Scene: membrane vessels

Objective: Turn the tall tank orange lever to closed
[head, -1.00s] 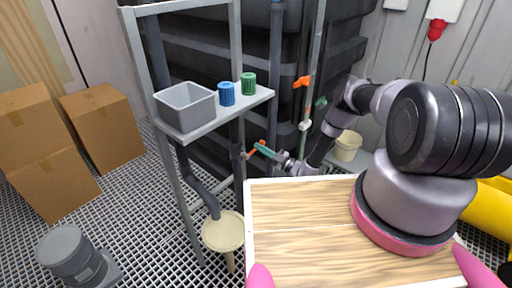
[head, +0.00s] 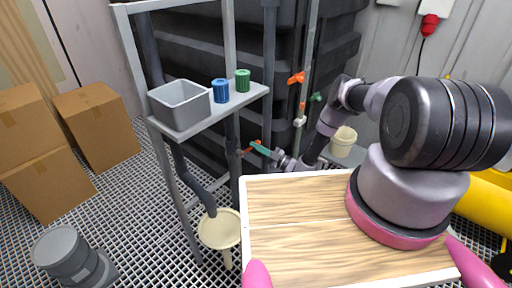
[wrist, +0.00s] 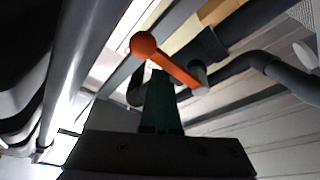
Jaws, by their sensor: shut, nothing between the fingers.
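An orange lever (wrist: 168,62) with a round ball end crosses just beyond my fingertips in the wrist view. It slants from the ball at upper left down to a grey pivot on a dark pipe. In the head view its orange parts (head: 247,151) show beside my fingertips, low by the shelf frame. My gripper (head: 258,147) has teal fingers, closed together and empty; they also show in the wrist view (wrist: 160,76). The fingertips are very close to the lever's underside; I cannot tell whether they touch. The tall black ribbed tank (head: 205,55) stands behind.
Another orange handle (head: 296,78) and a green handle (head: 316,97) sit on upright pipes to the right. A grey shelf (head: 240,98) holds a grey bin (head: 180,104), a blue cap (head: 220,90) and a green cap (head: 243,80). A cream funnel (head: 219,229) stands below.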

